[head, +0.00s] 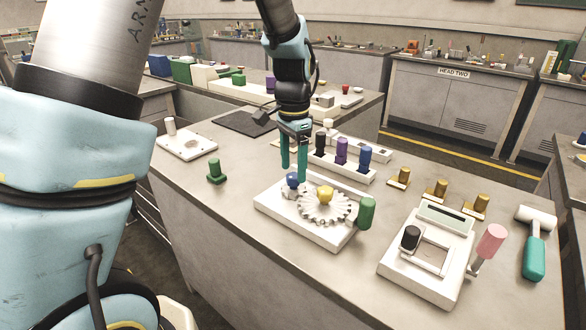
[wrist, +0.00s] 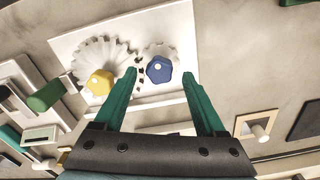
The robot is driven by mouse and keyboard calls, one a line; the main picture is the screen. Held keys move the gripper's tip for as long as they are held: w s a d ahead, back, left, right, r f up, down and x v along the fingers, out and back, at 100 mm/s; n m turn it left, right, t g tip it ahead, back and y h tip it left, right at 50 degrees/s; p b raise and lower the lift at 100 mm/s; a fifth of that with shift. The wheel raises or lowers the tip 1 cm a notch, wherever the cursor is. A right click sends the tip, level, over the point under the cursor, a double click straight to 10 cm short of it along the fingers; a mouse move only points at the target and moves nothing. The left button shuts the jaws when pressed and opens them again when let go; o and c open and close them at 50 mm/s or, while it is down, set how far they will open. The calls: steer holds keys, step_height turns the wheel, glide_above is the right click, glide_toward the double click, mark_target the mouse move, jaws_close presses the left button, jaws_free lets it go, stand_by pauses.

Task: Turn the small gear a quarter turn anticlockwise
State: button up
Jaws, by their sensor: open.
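The small gear (wrist: 160,50) carries a blue knob (wrist: 159,69) with a pale dot. In the head view the blue knob (head: 292,179) stands at the left of a white base plate (head: 320,238). The large gear (head: 325,209) with a yellow knob (head: 325,194) sits beside it; its knob also shows in the wrist view (wrist: 100,82). My gripper (head: 294,172) points down with its teal fingers apart, above the blue knob. In the wrist view the fingers (wrist: 160,74) flank the blue knob, left and right. Contact cannot be told.
A green handle (head: 366,212) stands at the plate's right end. A rack with black, purple and blue pegs (head: 342,165) is close behind. A green knob piece (head: 216,171) is to the left. A white fixture (head: 430,260) and a mallet (head: 535,250) lie right. The front left bench is clear.

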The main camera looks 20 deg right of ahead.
steer(key=shift+f, duration=0.95)
jaws_close()
